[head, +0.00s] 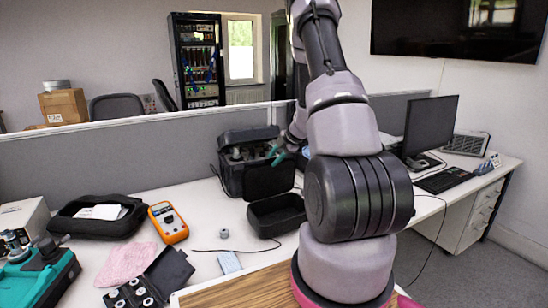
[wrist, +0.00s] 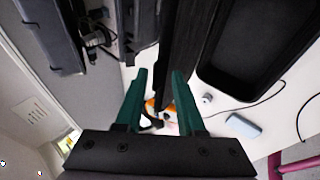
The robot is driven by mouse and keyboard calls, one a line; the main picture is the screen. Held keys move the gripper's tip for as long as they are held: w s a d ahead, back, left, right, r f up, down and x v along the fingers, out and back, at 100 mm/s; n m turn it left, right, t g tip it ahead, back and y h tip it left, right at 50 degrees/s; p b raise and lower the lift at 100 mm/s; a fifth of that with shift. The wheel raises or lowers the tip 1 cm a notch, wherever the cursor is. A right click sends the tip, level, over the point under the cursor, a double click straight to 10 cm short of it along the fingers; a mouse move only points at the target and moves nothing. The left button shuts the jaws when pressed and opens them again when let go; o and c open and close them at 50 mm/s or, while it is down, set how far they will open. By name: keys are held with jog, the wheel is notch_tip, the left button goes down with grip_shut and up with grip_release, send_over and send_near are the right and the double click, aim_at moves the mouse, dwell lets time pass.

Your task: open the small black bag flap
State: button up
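A black bag (head: 266,181) stands on the desk beside my arm, with dark equipment in its upper opening. Its top flap (head: 246,134) appears raised at the back. In the wrist view, a thin black panel (wrist: 186,45) runs down between my green fingertips, nearer the right one; I cannot tell whether they touch it. My gripper (head: 279,154) is at the bag's upper right and is open; the wrist view shows a clear gap between its fingers (wrist: 158,88). My arm hides the area right of the bag.
An open black tray (head: 278,214) lies in front of the bag. A black case (head: 95,218), orange meter (head: 168,222), pink cloth (head: 126,262) and black pouch (head: 168,272) lie to the left. A grey partition (head: 110,163) stands behind. A monitor (head: 430,124) stands right.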

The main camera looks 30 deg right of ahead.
jog(key=shift+w+r, duration=0.1)
jog(key=shift+r, duration=0.05)
jog(key=shift+s+d+r, duration=0.1)
jog(key=shift+s+r, duration=0.1)
jog(key=shift+r, duration=0.15)
jog(key=v, duration=1)
jog(key=shift+s+f, duration=0.15)
jog(key=shift+c, duration=0.3)
